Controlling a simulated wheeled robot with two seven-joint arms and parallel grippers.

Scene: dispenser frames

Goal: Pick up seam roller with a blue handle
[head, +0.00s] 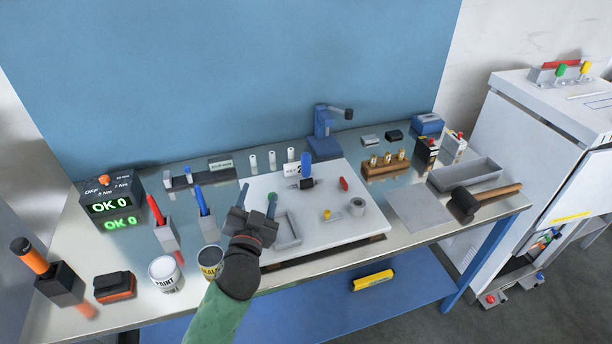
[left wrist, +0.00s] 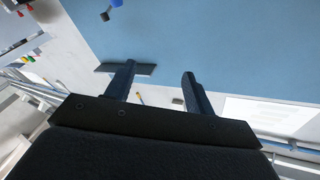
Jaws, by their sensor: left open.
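Two blue-handled tools show in the head view, and I cannot tell for certain which is the seam roller. One blue handle (head: 306,164) stands up from a small dark piece on the white board. The other blue handle (head: 202,201) stands tilted in a grey holder to the left of my gripper. My left gripper (head: 257,201) is open over the left part of the board, apart from both handles. In the left wrist view its two fingers (left wrist: 159,73) are spread with nothing between them. My right gripper is not in view.
A red-handled tool (head: 157,211), a paint can (head: 166,273) and another can (head: 210,260) stand left of the gripper. A grey tray (head: 287,231) lies on the white board (head: 322,239). A blue press (head: 322,135) stands behind. A mallet (head: 487,200) lies at right.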

